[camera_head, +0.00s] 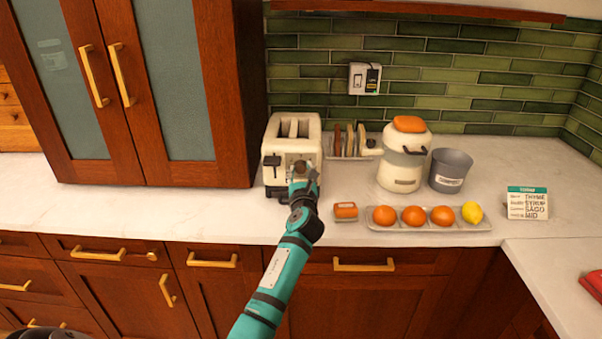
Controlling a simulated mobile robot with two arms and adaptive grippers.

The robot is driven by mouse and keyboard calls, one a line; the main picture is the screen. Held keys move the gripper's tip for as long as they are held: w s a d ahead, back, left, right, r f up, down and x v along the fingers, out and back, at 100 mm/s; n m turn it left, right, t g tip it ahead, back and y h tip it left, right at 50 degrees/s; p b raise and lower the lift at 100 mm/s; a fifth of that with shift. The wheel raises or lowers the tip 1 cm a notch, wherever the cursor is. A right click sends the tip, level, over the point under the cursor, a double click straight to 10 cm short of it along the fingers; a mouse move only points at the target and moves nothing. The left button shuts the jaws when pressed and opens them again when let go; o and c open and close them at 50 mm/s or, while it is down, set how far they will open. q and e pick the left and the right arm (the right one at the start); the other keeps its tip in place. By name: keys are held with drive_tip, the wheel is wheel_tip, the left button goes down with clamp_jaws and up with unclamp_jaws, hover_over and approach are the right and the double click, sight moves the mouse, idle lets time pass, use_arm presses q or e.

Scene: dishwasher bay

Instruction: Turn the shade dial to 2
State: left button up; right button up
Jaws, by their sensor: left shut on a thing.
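The cream toaster (275,128) stands on the counter against the dark wood cabinet, with two slots on top and a dark lever on its front left. My left gripper (301,176) is at the toaster's front face, right of the lever, shut on the shade dial. The fingers cover the dial, so its marks and setting cannot be read. My teal left arm reaches up from the bottom of the view.
A rack with slices (349,141), a cream jar with an orange lid (401,170) and a grey bucket (451,168) stand to the right. A small orange block (345,211) and a fruit tray (484,225) are near the front edge. Counter left of the toaster is clear.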

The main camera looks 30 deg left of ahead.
use_arm(q)
clamp_jaws()
